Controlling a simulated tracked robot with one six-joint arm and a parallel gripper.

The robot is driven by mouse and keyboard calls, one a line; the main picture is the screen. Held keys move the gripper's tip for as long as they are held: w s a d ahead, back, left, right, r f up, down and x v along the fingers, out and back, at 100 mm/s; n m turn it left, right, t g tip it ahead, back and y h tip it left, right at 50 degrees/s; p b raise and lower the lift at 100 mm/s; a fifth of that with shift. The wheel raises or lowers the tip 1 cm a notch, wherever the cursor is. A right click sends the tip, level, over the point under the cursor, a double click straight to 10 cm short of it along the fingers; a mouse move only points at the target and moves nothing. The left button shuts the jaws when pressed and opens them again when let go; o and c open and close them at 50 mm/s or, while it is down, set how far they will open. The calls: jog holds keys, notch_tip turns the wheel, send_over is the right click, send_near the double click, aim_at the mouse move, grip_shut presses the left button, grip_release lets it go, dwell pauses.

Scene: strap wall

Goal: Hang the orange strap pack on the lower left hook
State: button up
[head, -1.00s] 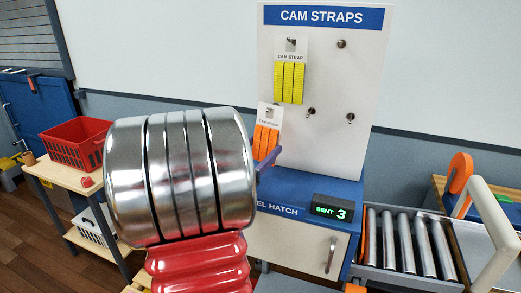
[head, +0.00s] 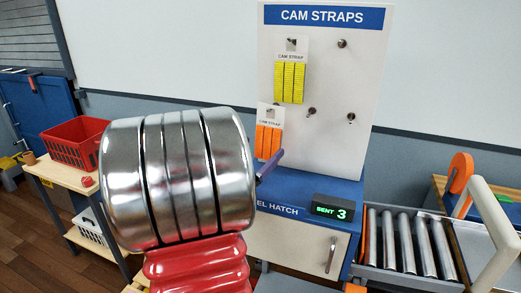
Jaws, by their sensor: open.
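The orange strap pack (head: 269,142) is at the left edge of the white board, low down, with its white card upright above the straps. A dark spot shows at the card's slot, much like the hook tip at the yellow pack, so it appears to hang on the lower left hook; the hook itself is mostly hidden. My gripper (head: 269,164) shows only as a purple finger just below and right of the orange straps. It is open and looks apart from the pack; the rest is hidden behind my own arm.
A yellow strap pack (head: 290,82) hangs on the upper left hook. Bare hooks show at upper right (head: 342,43), lower middle (head: 311,112) and lower right (head: 351,117). A blue ledge with a display (head: 337,210) juts out below the board. A roller conveyor (head: 405,243) stands at right.

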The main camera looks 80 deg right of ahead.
jog(key=v, duration=1.2)
jog(key=shift+a, duration=0.35)
dwell(0.4)
jog(key=w+a+f+m+t+y, duration=0.2)
jog(key=a+f+m+y, duration=0.3)
jog(key=a, duration=0.5)
jog(key=w+a+f+m+t+y, duration=0.1)
jog(key=a+f+m+t+y, duration=0.35)
jog(key=a, duration=0.55)
jog(key=w+a+r+m+t+y, duration=0.1)
jog(key=w+a+t+y, duration=0.1)
jog(key=a, duration=0.5)
jog(key=w+a+r+m+t+y, duration=0.1)
jog(key=w+a+y, duration=0.3)
jog(key=a, duration=0.4)
jog(key=w+a+r+m+t+y, duration=0.2)
jog(key=w+a+t+y, duration=0.1)
jog(key=a, duration=0.4)
jog(key=shift+a, duration=0.35)
jog(key=shift+s+m+y, duration=0.1)
jog(key=shift+m+y, duration=0.15)
jog(key=shift+c, duration=0.3)
